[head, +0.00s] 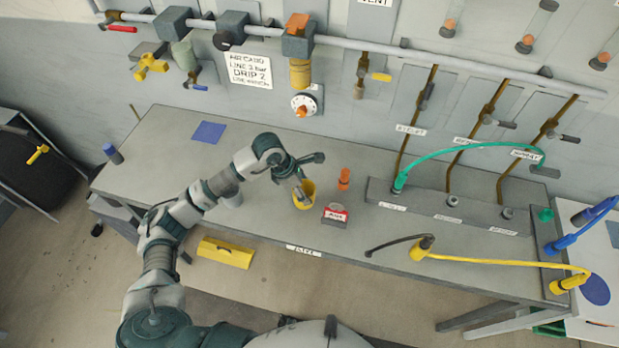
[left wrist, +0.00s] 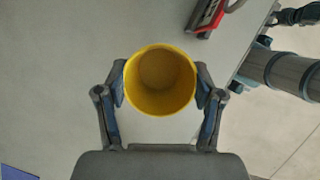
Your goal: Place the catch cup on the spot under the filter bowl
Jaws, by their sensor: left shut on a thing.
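The catch cup is a yellow, open-topped cup (head: 304,197), and it fills the middle of the left wrist view (left wrist: 160,80). My left gripper (head: 299,189) is shut on it, with one finger on each side in the left wrist view (left wrist: 161,88). The cup looks empty and roughly upright; I cannot tell whether it touches the bench. The filter bowl (head: 299,73) is amber, hanging under the orange-topped unit on the wall pipe, well behind the cup. I cannot make out a marked spot directly below it. My right gripper is not in view.
The bench (head: 160,160) is mostly clear towards the wall. A red-and-white box (head: 335,213) and an orange piece (head: 344,178) stand right of the cup. A blue square (head: 208,132) lies at the back left. A round gauge (head: 304,104) sits below the bowl.

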